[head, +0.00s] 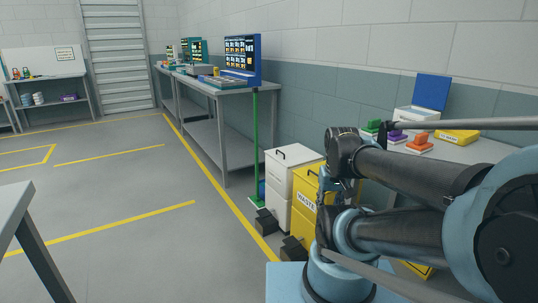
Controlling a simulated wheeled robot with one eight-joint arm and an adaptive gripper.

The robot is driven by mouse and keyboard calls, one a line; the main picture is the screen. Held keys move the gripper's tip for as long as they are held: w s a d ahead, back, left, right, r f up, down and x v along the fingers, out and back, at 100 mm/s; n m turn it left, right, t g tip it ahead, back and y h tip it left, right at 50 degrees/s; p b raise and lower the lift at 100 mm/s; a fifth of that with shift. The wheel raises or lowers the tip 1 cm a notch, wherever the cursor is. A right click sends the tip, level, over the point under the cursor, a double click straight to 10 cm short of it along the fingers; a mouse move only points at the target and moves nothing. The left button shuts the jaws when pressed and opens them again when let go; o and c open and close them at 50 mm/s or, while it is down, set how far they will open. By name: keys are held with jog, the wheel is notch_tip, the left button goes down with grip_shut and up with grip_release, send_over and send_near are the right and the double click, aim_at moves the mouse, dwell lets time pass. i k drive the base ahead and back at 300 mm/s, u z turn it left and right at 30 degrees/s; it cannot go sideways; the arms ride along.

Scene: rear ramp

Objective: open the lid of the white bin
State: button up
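The white bin (278,188) stands on the floor near the middle of the head view, left of a yellow bin. Its white lid (299,157) lies flat on top and looks closed, with a dark handle (281,154) near the left edge. A black pedal (265,222) sits on the floor at its front. My folded arm fills the right side, with its links in front of and right of the bins. I cannot make out my gripper or its fingers among the arm parts.
The yellow bin (305,212), with a label and its own black pedal (293,249), stands close beside the white bin, partly behind my arm. Open floor (130,200) lies left; a table corner (14,203) juts in.

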aim_at(291, 156)
jog(key=i, duration=0.1)
jog(key=k, duration=1.3)
jog(key=u, duration=0.5)
jog(key=i, duration=0.75)
jog(key=u, duration=0.4)
jog(key=i, duration=1.05)
jog(key=z, duration=0.75)
jog(key=i, duration=0.4)
jog(key=z, duration=0.3)
